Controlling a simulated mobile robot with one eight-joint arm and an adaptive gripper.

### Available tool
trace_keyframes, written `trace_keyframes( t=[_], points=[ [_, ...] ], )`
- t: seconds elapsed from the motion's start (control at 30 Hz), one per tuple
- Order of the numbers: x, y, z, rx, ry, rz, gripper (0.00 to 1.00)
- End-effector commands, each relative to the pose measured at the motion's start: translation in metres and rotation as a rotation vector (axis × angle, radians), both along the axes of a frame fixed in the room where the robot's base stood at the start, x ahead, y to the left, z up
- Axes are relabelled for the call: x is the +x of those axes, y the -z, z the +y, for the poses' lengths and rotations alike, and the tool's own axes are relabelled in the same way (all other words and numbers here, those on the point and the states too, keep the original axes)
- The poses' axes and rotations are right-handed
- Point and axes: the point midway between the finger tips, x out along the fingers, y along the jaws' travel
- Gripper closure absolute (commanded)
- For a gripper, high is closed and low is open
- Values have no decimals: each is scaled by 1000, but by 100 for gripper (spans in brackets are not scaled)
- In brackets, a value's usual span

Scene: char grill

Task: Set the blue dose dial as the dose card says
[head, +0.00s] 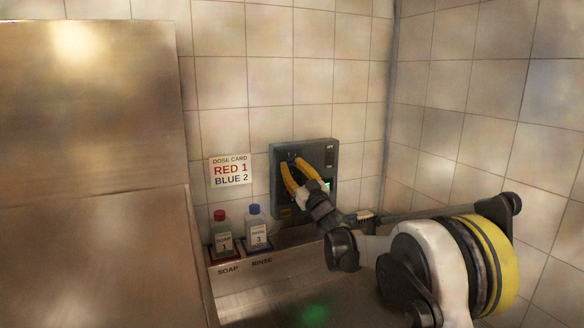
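The dose card (230,171) on the tiled wall reads "RED 1" and "BLUE 2". To its right a dark grey dosing unit (329,151) is mounted on the wall. My gripper (291,163) reaches it from the lower right, its yellow fingers against or just in front of the upper left of the unit's face. The fingers stand apart with a gap between them. Whether they grip a dial there I cannot tell. I cannot make out the blue dose dial or its setting; my gripper covers much of the face. A small green light (329,184) shows on the unit's right.
A red-capped soap bottle (221,232) labelled 1 and a blue-capped rinse bottle (257,229) labelled 3 stand below the card, on a ledge marked SOAP and RINSE. A large metal panel (90,120) fills the left. A tiled side wall (480,110) bounds the right.

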Motion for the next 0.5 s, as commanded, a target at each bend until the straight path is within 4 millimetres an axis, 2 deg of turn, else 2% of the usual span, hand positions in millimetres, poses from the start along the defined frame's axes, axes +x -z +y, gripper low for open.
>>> trace_keyframes(
  t=[0.27, 0.5],
  points=[
    [0, -1, 0, -10, 0, -4, 100],
    [0, -2, 0, -95, -1, -41, 100]
  ],
)
